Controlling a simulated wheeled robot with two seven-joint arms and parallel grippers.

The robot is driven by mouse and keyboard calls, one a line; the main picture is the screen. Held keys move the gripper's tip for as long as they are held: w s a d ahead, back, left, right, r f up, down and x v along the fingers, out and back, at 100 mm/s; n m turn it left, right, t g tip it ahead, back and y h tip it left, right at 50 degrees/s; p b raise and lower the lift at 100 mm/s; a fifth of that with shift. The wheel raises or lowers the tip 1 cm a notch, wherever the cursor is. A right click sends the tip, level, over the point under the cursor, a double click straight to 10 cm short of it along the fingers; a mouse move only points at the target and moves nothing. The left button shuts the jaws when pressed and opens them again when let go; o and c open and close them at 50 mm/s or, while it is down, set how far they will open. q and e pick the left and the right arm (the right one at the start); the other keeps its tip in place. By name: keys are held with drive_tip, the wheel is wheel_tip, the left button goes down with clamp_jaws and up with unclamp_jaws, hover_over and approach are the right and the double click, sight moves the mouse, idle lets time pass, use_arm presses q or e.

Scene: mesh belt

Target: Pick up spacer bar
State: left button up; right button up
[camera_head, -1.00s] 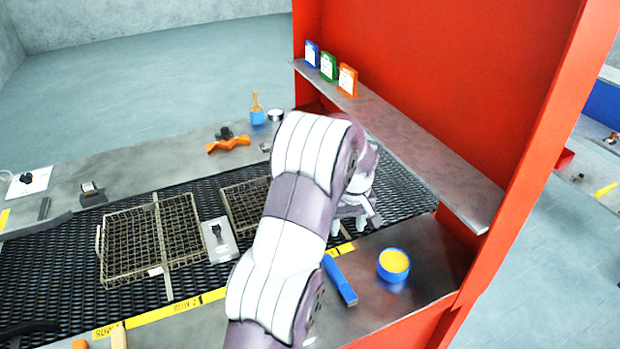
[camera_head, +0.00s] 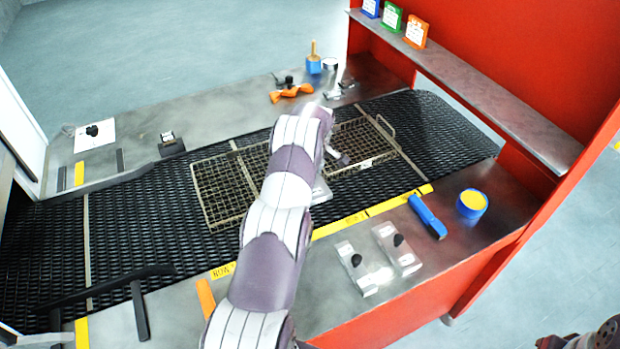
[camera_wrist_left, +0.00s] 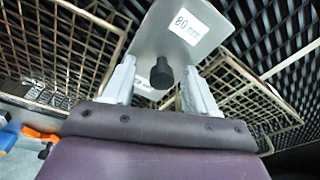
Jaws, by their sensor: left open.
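The spacer bar is a flat grey metal plate (camera_wrist_left: 170,35) with an "80 mm" label and a black knob. In the left wrist view it lies over the dark mesh between two wire baskets. My left gripper (camera_wrist_left: 160,85) is open, with one finger on each side of the knob and gaps between them. In the head view my left arm covers most of this spot; a grey plate edge (camera_head: 321,191) shows just right of the arm.
Wire baskets stand on the mesh belt to the left (camera_head: 222,190) and right (camera_head: 370,140) of my arm. Two more knobbed plates (camera_head: 357,270) (camera_head: 398,250), a blue tool (camera_head: 427,216) and a yellow-filled blue tub (camera_head: 471,203) are on the front counter.

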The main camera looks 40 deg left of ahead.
use_arm(q)
drive_tip(key=shift+s, duration=0.25)
drive_tip(key=shift+w+f, duration=0.1)
drive_tip(key=shift+w, duration=0.1)
clamp_jaws()
